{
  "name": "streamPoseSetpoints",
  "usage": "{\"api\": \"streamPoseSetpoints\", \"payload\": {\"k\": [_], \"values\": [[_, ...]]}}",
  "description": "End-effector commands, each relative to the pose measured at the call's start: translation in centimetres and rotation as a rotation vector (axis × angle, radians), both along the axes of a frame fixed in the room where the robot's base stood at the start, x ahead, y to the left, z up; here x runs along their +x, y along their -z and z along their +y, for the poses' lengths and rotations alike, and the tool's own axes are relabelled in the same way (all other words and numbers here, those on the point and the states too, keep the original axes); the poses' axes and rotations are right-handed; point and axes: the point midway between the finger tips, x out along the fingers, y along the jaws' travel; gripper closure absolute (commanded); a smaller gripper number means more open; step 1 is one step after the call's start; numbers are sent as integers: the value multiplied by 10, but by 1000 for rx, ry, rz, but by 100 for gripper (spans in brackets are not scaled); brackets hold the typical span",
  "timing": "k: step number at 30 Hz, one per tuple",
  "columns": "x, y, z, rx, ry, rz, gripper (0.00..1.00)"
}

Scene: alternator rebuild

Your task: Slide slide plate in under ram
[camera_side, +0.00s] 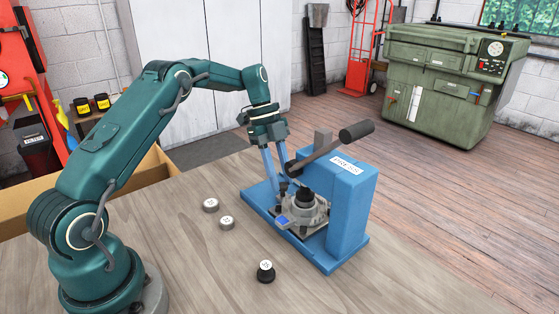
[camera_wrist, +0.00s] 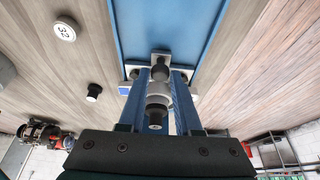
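The slide plate (camera_side: 287,228) is a light grey plate on the blue base of the press, in the side view. It carries a grey round housing with a black cylinder (camera_side: 303,198) standing on it. The press lever (camera_side: 328,148) crosses above; the ram itself is hard to make out. My gripper (camera_side: 283,187) reaches down at the left of the press, its tips low beside the housing. In the wrist view its two blue fingers (camera_wrist: 160,76) stand apart on either side of a dark knob (camera_wrist: 160,71). I cannot tell whether they touch it. Grey and black cylinders show between the fingers.
The blue press column (camera_side: 350,210) stands right of the housing. Two pale discs (camera_side: 211,205) (camera_side: 227,222) and a black capped piece (camera_side: 266,271) lie on the wooden table (camera_side: 190,265). The table is clear at the front right. A cardboard box (camera_side: 150,170) is behind my arm.

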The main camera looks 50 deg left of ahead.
Motion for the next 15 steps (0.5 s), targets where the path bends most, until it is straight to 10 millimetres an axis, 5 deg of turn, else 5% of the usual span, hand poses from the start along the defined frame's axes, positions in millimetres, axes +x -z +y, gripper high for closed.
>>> {"api": "streamPoseSetpoints", "payload": {"k": [2, 15], "values": [[0, 0, 0, 0, 0, 0, 100], [0, 0, 0, 0, 0, 1, 100]]}}
